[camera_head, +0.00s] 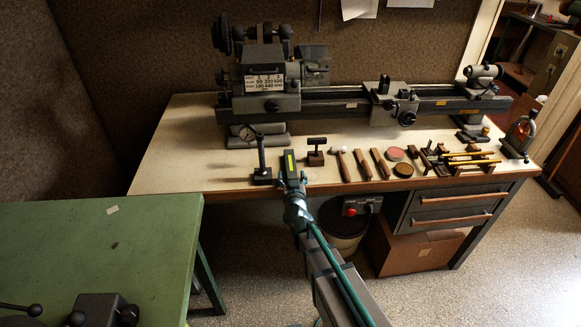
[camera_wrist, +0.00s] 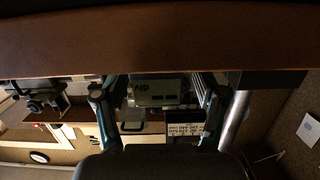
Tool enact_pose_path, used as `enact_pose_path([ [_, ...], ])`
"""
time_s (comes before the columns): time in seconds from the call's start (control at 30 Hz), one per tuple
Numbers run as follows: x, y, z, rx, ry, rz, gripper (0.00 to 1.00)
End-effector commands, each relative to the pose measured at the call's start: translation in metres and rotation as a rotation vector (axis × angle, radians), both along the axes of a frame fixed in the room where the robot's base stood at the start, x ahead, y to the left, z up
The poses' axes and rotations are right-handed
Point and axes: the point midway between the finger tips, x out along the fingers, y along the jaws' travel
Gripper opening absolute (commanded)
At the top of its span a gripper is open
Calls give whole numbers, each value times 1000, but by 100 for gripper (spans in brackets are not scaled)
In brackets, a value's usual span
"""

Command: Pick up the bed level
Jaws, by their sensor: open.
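The bed level (camera_head: 290,165) is a dark narrow bar with a yellow-green vial on top. It lies near the bench's front edge, its length pointing towards me. My gripper (camera_head: 294,196) is at the near end of the level, at the bench edge. In the wrist view, which is upside down, my gripper (camera_wrist: 162,100) is open, with a finger on each side.
A dial gauge on a stand (camera_head: 261,160) is close left of the level. A wooden-handled block (camera_head: 316,152) and a hammer (camera_head: 341,164) are at its right. The lathe (camera_head: 265,85) stands behind. The bench's wooden front edge (camera_wrist: 160,40) fills the wrist view's top.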

Motion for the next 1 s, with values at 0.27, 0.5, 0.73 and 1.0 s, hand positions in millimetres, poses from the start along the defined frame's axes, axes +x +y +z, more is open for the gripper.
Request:
enact_pose_path([
  [0.27,39,5,-6,0,0,-1,71],
  [0.5,42,5,-7,0,0,0,71],
  [0.73,42,5,-7,0,0,0,41],
  [1.0,41,5,-7,0,0,0,0],
])
